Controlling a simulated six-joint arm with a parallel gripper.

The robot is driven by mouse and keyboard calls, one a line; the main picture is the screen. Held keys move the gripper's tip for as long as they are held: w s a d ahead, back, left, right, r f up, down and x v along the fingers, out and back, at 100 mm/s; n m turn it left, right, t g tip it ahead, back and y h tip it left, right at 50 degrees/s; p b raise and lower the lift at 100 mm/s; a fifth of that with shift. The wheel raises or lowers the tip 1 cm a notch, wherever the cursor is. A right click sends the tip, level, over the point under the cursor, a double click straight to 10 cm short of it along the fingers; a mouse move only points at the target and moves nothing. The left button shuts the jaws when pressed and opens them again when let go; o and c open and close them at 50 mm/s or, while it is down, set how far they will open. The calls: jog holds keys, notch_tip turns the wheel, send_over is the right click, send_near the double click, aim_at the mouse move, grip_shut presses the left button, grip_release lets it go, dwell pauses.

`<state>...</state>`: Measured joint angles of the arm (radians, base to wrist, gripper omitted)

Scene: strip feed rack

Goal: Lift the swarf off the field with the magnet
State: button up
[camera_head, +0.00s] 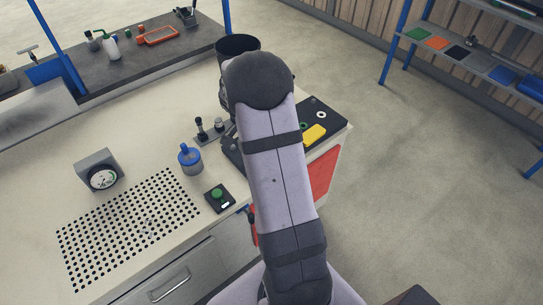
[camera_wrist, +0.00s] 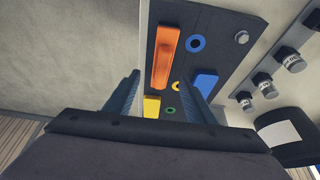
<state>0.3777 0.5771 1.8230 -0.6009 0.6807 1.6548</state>
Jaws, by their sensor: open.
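A field of dark dots in rows (camera_head: 128,228) lies on the pale bench top at the lower left of the head view. A few faint pale marks show near its middle; I cannot tell whether they are swarf. I cannot tell which thing is the magnet. In the wrist view my gripper (camera_wrist: 158,84) is open, its two dark fingers apart above a dark board (camera_wrist: 218,62). An orange block (camera_wrist: 165,55), a blue block (camera_wrist: 205,84) and a yellow block (camera_wrist: 152,107) lie on the board. My arm hides the gripper in the head view.
A blue-capped jar (camera_head: 189,159), a dial gauge (camera_head: 100,174) and a green-button box (camera_head: 218,197) stand near the field. A black bin (camera_head: 238,46) stands behind my arm. Several labelled cylinders (camera_wrist: 268,88) line the right in the wrist view.

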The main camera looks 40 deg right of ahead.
jog(key=shift+p+x, duration=0.9)
jog(key=shift+x, duration=1.45)
jog(key=shift+w+f, duration=0.15)
jog(key=shift+f, duration=0.1)
jog(key=shift+f+b, duration=0.2)
jog(key=shift+b, duration=0.45)
grip_shut()
